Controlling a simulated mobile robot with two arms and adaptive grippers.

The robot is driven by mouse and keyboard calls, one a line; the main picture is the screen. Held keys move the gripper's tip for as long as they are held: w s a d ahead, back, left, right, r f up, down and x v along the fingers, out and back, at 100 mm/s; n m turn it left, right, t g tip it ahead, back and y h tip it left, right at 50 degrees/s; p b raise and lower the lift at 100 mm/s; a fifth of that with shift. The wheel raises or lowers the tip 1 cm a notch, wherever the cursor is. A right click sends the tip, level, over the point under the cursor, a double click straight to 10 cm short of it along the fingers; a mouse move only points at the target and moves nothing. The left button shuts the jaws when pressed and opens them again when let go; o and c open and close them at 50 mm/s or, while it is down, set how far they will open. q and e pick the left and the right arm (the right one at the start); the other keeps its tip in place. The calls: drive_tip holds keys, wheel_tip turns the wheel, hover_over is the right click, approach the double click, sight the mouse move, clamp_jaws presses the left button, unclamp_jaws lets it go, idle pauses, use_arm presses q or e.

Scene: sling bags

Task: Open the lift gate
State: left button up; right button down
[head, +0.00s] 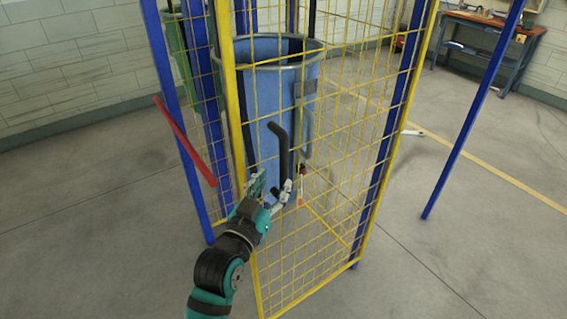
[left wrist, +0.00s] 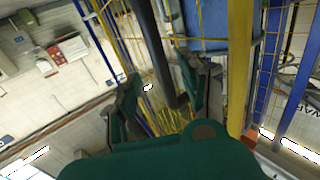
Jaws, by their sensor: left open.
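The lift gate is a yellow-framed wire mesh panel (head: 372,140); it looks closed across the front of a blue-posted cage. A black bar handle (head: 280,150) stands on its left part. My left gripper (head: 275,190) is at the lower end of this handle, in front of the mesh. In the left wrist view the gripper (left wrist: 160,78) is open, with the dark handle (left wrist: 152,45) running between its two fingers. I cannot tell whether a finger touches it. The yellow gate post (left wrist: 239,60) is right of the fingers. My right gripper is not in view.
A blue round bin (head: 262,85) stands behind the mesh. A red bar (head: 185,140) sticks out at the cage's left side. A blue slanted post (head: 470,120) stands at right, with a workbench (head: 490,35) against the back wall. The floor in front is clear.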

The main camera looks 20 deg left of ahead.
sight(282, 173)
use_arm(q)
drive_tip(key=w, duration=0.4)
drive_tip(key=w+p, duration=0.1)
drive_tip(key=w, duration=0.1)
drive_tip(key=shift+w+d, duration=0.25)
clamp_jaws()
drive_tip(key=shift+w+f, duration=0.2)
drive_tip(key=shift+f, duration=0.1)
